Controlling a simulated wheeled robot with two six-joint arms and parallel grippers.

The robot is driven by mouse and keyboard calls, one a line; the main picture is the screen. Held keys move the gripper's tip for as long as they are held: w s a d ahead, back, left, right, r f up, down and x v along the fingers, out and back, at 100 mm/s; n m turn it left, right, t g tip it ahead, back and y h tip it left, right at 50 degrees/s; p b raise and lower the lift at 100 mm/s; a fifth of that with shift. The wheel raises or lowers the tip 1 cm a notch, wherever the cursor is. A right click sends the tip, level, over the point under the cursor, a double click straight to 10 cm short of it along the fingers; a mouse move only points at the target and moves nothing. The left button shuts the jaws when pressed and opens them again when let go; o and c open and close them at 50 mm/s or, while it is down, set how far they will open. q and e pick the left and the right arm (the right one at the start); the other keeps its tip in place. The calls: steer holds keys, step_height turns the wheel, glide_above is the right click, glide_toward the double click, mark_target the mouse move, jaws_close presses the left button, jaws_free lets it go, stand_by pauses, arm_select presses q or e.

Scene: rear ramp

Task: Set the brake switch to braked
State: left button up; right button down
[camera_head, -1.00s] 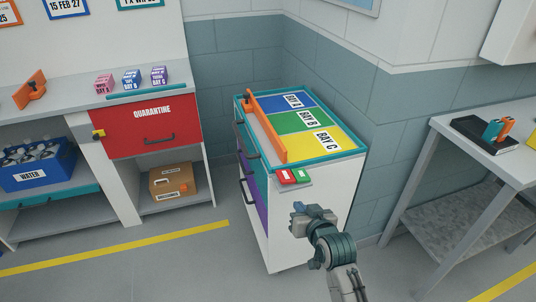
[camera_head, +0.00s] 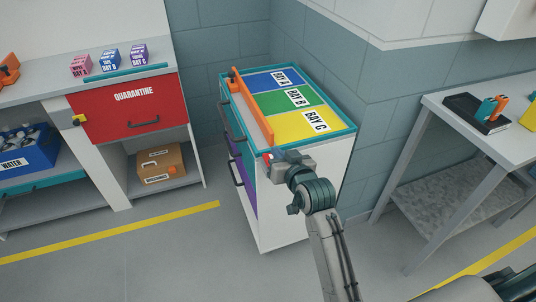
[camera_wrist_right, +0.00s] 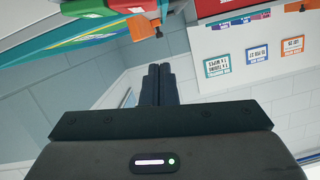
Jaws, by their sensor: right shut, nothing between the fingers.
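The brake switch (camera_head: 267,156) is on the front corner of the white cart (camera_head: 290,210), just below the tray. In the head view only a sliver of its red part shows, because my right gripper (camera_head: 280,157) covers the rest. In the right wrist view the switch (camera_wrist_right: 143,3) shows at the top edge as a red part beside a green part, cut off by the frame. My right gripper also shows there (camera_wrist_right: 157,68), its fingers together and empty. I cannot tell whether it touches the switch or which setting is on. My left gripper is out of view.
The cart's tray has blue, green and yellow bays (camera_head: 290,97) and an orange divider (camera_head: 252,110). A red quarantine drawer (camera_head: 125,112) is to the left. A grey table (camera_head: 455,135) stands to the right, with open floor in front.

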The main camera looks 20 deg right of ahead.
glide_above(268, 156)
steer(key=s, duration=0.2)
steer(key=shift+w+d+f+p, duration=0.15)
steer(key=shift+f+p, duration=0.2)
steer(key=shift+f, duration=0.3)
steer(key=f, duration=0.2)
steer(key=shift+a+f, duration=0.3)
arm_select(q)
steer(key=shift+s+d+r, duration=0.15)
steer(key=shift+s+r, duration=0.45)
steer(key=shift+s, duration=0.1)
arm_select(e)
steer(key=shift+a+f, duration=0.15)
steer(key=shift+f, duration=0.6)
